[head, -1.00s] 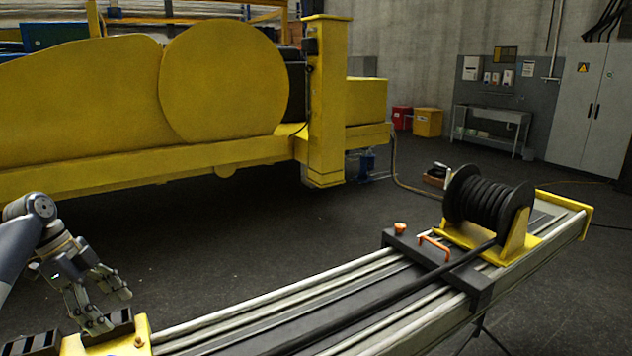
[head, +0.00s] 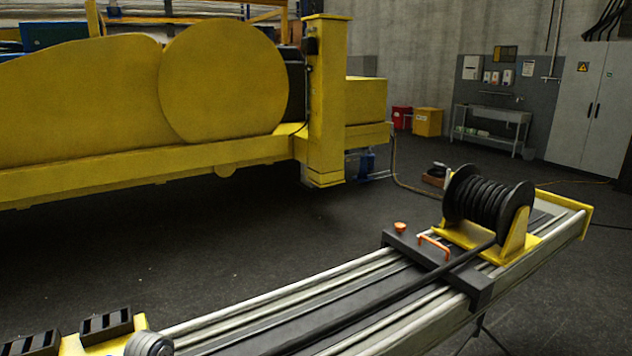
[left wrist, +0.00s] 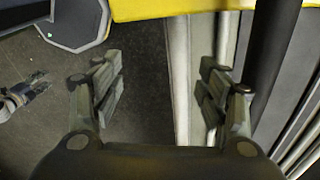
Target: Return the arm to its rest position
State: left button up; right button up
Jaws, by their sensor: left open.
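My left gripper (left wrist: 160,82) is open and empty in the left wrist view. Its two fingers stand apart above the dark floor and the edge of the boom's pale rails (left wrist: 182,60). In the head view the gripper itself is not visible; only a grey rounded part, which looks like my arm, shows at the bottom left. A small blue-grey jointed part at the left edge of the wrist view looks like my right gripper (left wrist: 22,96), too small to read its jaws.
The boom (head: 340,285) runs from bottom left to right, with a black hose reel (head: 488,205), an orange handle (head: 433,245) and an orange knob (head: 400,227). Black slotted blocks (head: 105,325) sit at its near end. A large yellow machine (head: 220,85) stands behind; floor between is clear.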

pick_arm(q)
jog(key=s+d+f+n+t, duration=0.1)
jog(key=s+d+f+n, duration=0.2)
jog(key=s, duration=0.4)
jog(key=s+d+f+n+t, duration=0.1)
jog(key=s+d+n, duration=0.1)
jog(key=s+d, duration=0.4)
jog(key=s+a+r+n+t+y, duration=0.1)
jog(key=s+a+r+n+t, duration=0.2)
jog(key=s+n, duration=0.6)
jog(key=s+f+m+g+b, duration=0.25)
jog(key=f+b, duration=0.35)
jog(key=f, duration=2.4)
jog(key=s+a+f+b, duration=0.1)
jog(key=s+f+b, duration=0.1)
jog(key=s+f, duration=0.7)
jog(key=s+a+f+g+b, duration=0.1)
jog(key=s+a+f+b, duration=0.1)
jog(key=s+f, duration=0.6)
notch_tip(320, 180, down, 5)
jog(key=shift+s+f+b, duration=0.15)
jog(key=shift+s+b, duration=0.25)
jog(key=shift+b, duration=0.4)
pick_arm(e)
notch_tip(320, 180, down, 12)
jog(key=a, duration=0.1)
jog(key=shift+r, duration=0.2)
